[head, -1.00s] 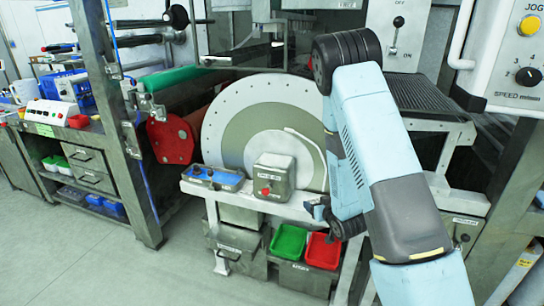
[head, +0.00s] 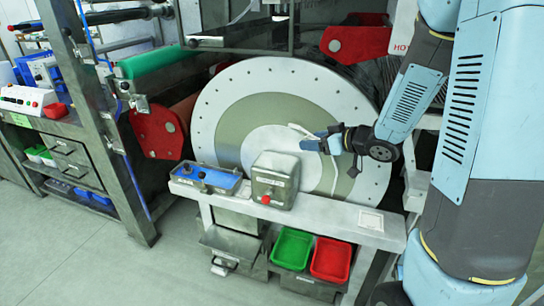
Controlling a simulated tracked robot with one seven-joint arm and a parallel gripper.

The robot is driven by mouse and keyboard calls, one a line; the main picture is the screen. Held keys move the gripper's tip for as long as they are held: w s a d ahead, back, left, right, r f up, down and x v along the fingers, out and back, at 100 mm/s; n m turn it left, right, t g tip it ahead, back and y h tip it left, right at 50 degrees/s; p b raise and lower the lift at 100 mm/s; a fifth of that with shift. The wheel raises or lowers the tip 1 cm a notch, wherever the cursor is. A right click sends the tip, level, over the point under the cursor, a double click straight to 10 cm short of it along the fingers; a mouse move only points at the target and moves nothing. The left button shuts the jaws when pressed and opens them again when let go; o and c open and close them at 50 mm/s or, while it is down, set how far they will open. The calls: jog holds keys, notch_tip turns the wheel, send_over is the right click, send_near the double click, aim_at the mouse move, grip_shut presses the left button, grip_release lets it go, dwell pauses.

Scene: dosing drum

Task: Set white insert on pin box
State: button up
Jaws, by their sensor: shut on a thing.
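My gripper (head: 318,144) is in front of the large round drum face (head: 233,110), above and to the right of the grey metal box with a red knob (head: 274,180). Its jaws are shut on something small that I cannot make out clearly. I cannot pick out the white insert with certainty. A thin white curved strip (head: 334,178) lies across the drum face, passing close to my gripper. I cannot tell which fixture is the pin box. A flat pale square (head: 371,221) lies on the ledge below and to the right of my gripper.
A blue control panel (head: 206,179) sits on the ledge, left of the grey box. Green (head: 292,246) and red (head: 331,257) bins stand under the ledge. A metal frame post (head: 107,130) rises at left. Open floor lies at lower left.

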jog(key=shift+w+d+r, duration=0.1)
jog(key=shift+w+r, duration=0.05)
jog(key=shift+r, duration=0.05)
jog(key=shift+w+a+f, duration=0.1)
jog(key=shift+w+a, duration=0.1)
jog(key=shift+w, duration=0.1)
jog(key=x, duration=0.9)
send_over(279, 163)
jog(key=f, duration=0.5)
jog(key=shift+d+f, duration=0.2)
jog(key=shift+w+a+f, duration=0.15)
jog(key=shift+a+f, duration=0.05)
jog(key=shift+f, duration=1.6)
jog(key=o, duration=1)
jog(key=shift+f, duration=0.1)
jog(key=shift+o, duration=0.2)
